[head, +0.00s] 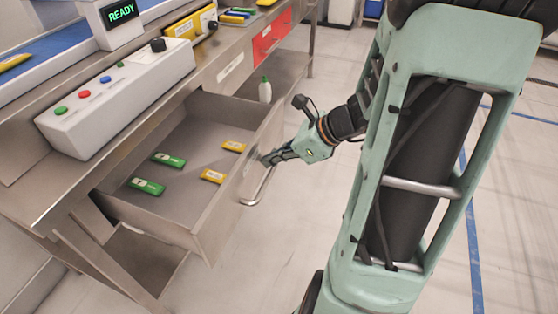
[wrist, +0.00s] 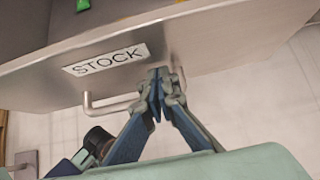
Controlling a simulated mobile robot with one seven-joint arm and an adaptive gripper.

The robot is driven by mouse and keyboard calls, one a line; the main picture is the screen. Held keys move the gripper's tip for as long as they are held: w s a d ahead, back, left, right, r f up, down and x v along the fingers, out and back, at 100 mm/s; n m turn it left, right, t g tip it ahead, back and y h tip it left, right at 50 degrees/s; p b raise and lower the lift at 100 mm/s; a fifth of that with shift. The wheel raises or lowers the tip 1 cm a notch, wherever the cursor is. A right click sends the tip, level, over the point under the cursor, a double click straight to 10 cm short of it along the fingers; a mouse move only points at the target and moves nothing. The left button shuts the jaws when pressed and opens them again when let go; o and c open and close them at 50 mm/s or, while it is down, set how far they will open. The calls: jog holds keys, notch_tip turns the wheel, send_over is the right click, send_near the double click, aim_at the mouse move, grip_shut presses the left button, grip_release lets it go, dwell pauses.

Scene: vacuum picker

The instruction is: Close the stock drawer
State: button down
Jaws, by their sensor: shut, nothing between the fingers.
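The stock drawer (head: 190,205) is pulled open under the steel bench in the head view. It holds green packs (head: 147,187) and yellow packs (head: 213,176). Its front panel with the STOCK label (wrist: 105,59) fills the top of the wrist view. The bar handle (wrist: 108,106) runs below the label, its right part hidden behind my fingers. My gripper (wrist: 160,75) is shut and empty, with its fingertips at the drawer front, right of the label. In the head view my gripper (head: 268,160) is at the outer face of the drawer front; contact is unclear.
A control box (head: 118,100) with buttons and a READY display (head: 121,12) stand on the bench above the drawer. A white bottle (head: 265,90) stands behind the drawer. Open floor lies to the right.

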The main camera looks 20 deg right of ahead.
dwell(0.3)
jog(key=p, duration=0.3)
send_over(184, 153)
jog(key=shift+d, duration=0.1)
jog(key=shift+w+r, duration=0.1)
jog(key=shift+w+a+r, duration=0.1)
jog(key=shift+a+r, duration=0.05)
jog(key=shift+a, duration=0.05)
